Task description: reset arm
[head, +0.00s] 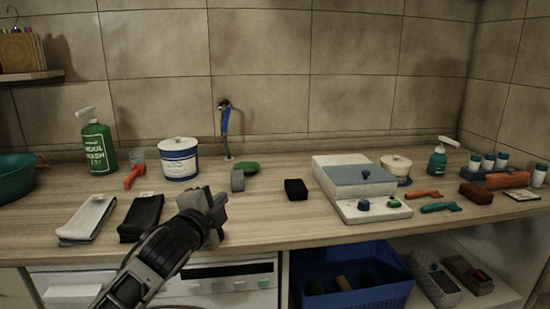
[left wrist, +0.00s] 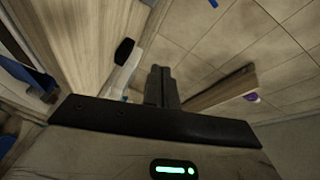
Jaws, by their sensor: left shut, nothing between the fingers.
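My left gripper (head: 212,213) is in front of the counter's front edge in the head view, with its arm coming up from the bottom left. Its fingers are together and hold nothing. In the left wrist view the shut fingers (left wrist: 162,86) point away from the camera, with no object between them. A black folded cloth (head: 141,217) lies on the counter just left of the gripper. My right gripper does not show in either view.
The wooden counter (head: 265,215) holds a grey-white cloth (head: 88,219), a green spray bottle (head: 97,148), a white tub (head: 179,160), a black block (head: 296,189) and a white appliance (head: 355,183). Below are a washing machine (head: 225,285) and a blue basket (head: 350,285).

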